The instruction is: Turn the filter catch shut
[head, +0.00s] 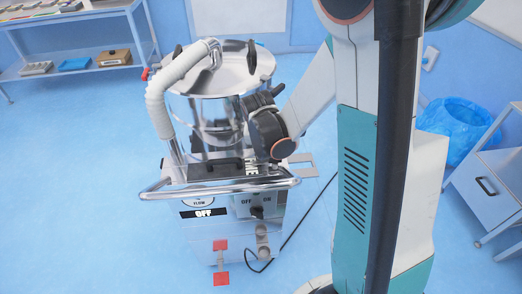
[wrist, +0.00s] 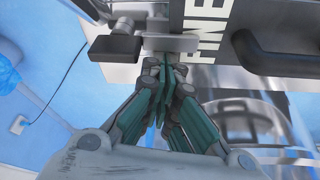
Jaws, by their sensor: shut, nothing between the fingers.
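In the wrist view my gripper (wrist: 165,70) has its teal fingers pressed together, with nothing between them. The fingertips are at a small dark and grey lever-like piece (wrist: 116,47), which looks like the filter catch. It lies crosswise beside the white "FINE" label (wrist: 207,30). I cannot tell whether the fingertips touch it. In the head view the "FINE" label (head: 251,167) is on the steel vacuum unit (head: 200,110), just below my wrist. My fingers and the catch are mostly hidden there by my wrist.
A white ribbed hose (head: 158,105) runs up to the drum lid. A shelf (head: 85,62) stands at back left, a blue-lined bin (head: 453,124) at right.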

